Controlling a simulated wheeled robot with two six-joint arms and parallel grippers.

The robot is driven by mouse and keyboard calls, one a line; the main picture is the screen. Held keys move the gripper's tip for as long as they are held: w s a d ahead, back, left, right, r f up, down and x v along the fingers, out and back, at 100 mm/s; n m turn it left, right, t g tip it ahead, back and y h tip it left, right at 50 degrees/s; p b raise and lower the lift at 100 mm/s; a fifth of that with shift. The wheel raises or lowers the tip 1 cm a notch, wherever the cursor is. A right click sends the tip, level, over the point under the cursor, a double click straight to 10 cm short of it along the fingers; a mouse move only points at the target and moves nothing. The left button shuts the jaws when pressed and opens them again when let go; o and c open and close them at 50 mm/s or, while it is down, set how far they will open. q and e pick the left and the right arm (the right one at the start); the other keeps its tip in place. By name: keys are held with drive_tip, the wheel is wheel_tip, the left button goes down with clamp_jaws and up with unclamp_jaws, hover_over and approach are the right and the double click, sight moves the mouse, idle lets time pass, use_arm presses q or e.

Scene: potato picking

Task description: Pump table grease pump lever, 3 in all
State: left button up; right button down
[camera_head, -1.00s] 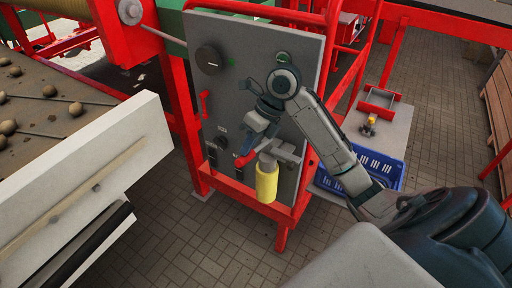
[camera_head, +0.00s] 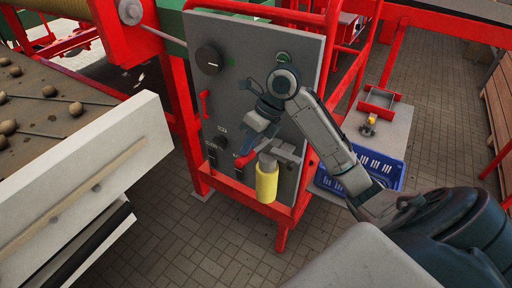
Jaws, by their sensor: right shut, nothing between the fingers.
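The grease pump has a yellow cylinder (camera_head: 267,182) hanging under a grey bracket on the low right part of the grey control panel (camera_head: 233,82). A short red lever (camera_head: 246,158) sticks out to the left of the pump's top. My right gripper (camera_head: 249,146) is shut and empty, pointing down just above the red lever. I cannot tell whether its fingertips touch the lever. My left gripper is not in view.
The panel carries a black knob (camera_head: 209,60) and a red handle (camera_head: 204,103). A red frame surrounds it. A white-sided potato conveyor (camera_head: 85,175) stands left. A blue crate (camera_head: 382,166) lies behind my right arm. The paved floor is clear in front.

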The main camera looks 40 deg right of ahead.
sight(248, 156)
drive_tip(key=shift+f, duration=0.1)
drive_tip(key=shift+s+a+f+b, duration=0.1)
drive_tip(key=shift+a+f+b, duration=0.15)
drive_tip(key=shift+f+b, duration=0.35)
idle(0.3)
drive_tip(key=shift+a+f+b, duration=0.15)
drive_tip(key=shift+f+b, duration=0.5)
drive_tip(key=shift+f, duration=0.1)
drive_tip(key=shift+s+a+f+b, duration=0.1)
drive_tip(key=shift+f+b, duration=0.45)
drive_tip(key=shift+b, duration=0.05)
drive_tip(key=shift+f, duration=0.1)
